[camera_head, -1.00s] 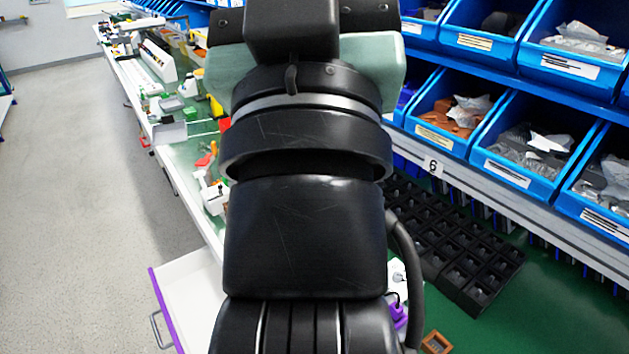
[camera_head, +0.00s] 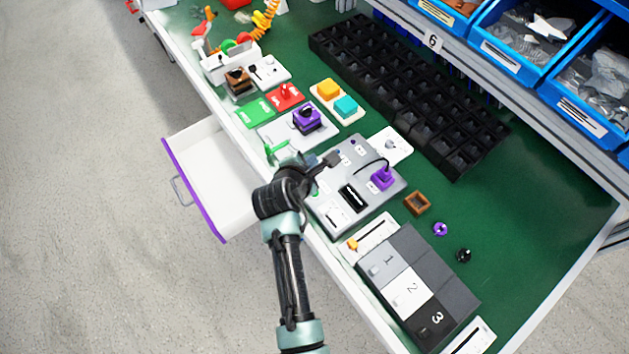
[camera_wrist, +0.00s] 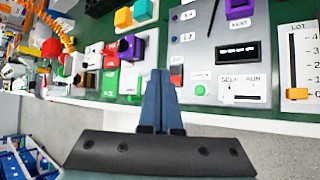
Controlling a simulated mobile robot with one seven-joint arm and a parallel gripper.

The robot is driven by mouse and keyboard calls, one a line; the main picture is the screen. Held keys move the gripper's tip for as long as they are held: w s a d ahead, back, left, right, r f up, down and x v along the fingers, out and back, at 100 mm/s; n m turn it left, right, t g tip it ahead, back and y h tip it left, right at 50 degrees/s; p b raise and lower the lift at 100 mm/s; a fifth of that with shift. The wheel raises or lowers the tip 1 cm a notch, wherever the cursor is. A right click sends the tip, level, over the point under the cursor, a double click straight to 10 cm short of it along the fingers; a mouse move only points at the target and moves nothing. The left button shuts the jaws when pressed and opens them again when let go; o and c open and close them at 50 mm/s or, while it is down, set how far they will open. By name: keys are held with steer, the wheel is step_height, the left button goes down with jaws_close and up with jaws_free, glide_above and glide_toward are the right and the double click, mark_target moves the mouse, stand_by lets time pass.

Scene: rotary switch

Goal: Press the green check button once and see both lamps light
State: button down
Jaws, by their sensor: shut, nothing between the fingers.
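The grey control panel (camera_head: 358,213) lies on the green bench. Two small dark purple spots, possibly the lamps (camera_wrist: 174,17) (camera_wrist: 174,40), show at the panel's left; neither looks lit. My gripper (camera_head: 334,158) is over the panel's left part, covering some of it. In the wrist view my gripper (camera_wrist: 160,72) is shut and empty, with its tips left of the green button. Contact cannot be told.
The panel also carries a black display (camera_wrist: 237,50), a SEL/RUN slider (camera_wrist: 243,94) and a purple plug (camera_head: 382,178) with a black cable. An open white drawer (camera_head: 208,180) juts out at the front. A numbered block (camera_head: 410,287) stands right of the panel; a black tray (camera_head: 410,95) lies behind.

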steer(key=shift+s+f+n, duration=0.4)
steer(key=shift+s+f, duration=0.2)
steer(key=shift+f, duration=0.35)
steer(key=shift+f, duration=0.1)
step_height(320, 180, down, 7)
steer(key=b, duration=0.8)
steer(key=shift+f+b, duration=0.35)
steer(key=shift+f, duration=0.4)
stand_by(0.6)
steer(key=shift+f, duration=0.4)
